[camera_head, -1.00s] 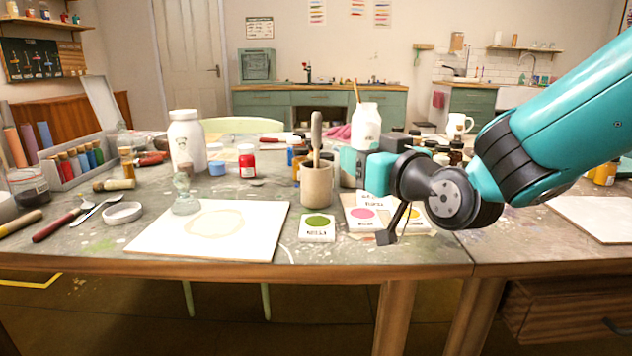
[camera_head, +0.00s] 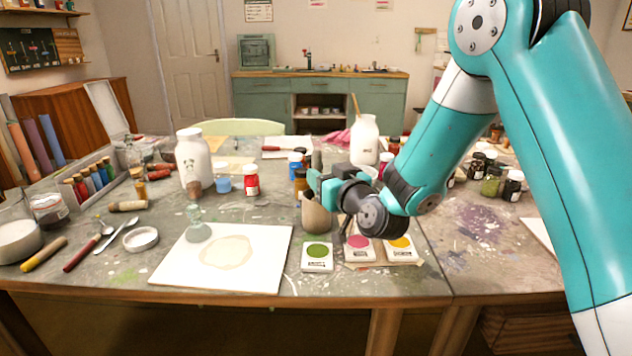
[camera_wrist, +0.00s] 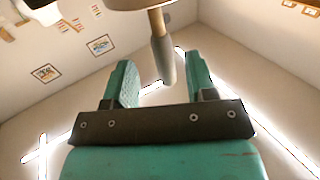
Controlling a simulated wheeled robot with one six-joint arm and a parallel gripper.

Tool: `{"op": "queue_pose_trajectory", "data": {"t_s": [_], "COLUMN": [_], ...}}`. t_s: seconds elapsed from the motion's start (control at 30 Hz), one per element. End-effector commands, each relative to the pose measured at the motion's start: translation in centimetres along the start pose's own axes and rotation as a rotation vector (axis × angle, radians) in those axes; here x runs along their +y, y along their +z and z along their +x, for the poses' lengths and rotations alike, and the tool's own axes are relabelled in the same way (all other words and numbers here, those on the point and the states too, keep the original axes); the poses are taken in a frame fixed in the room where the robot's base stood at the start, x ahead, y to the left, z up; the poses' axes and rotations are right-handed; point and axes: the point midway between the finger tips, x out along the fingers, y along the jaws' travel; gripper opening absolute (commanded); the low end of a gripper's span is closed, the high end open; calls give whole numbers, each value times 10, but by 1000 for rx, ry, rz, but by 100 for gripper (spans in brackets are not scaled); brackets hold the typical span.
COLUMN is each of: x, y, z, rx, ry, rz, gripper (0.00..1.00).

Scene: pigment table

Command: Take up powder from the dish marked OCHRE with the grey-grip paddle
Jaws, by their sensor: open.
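The grey-grip paddle (camera_wrist: 163,58) stands in a beige cup (camera_head: 316,216). In the wrist view, which is upside down, its grey grip and a bit of wooden shaft show below the cup's edge. My gripper (camera_wrist: 160,76) is open, with one teal finger to each side of the grip in that view. It holds nothing. In the head view my gripper (camera_head: 318,185) is at the cup's top and hides most of the paddle. Three white dishes stand in front: green (camera_head: 317,251), magenta (camera_head: 359,243) and yellow-orange (camera_head: 400,242). Their labels are too small to read.
A white board (camera_head: 265,265) with a pale stain and a small glass piece (camera_head: 197,230) lies left of the dishes. A white jar (camera_head: 193,160) and a red-labelled bottle (camera_head: 251,180) stand behind. Dark-lidded jars (camera_head: 512,186) are at right.

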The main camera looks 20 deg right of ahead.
Motion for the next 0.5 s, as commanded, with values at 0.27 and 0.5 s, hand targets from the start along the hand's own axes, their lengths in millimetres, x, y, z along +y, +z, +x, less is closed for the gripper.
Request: {"op": "queue_pose_trajectory", "data": {"t_s": [0.27,0.5], "x": [-4,-4], "y": [-6,-2], "z": [23,52], "rx": [-2,0], "ry": [-3,-1], "rz": [-1,-1], "gripper": [51,51]}}
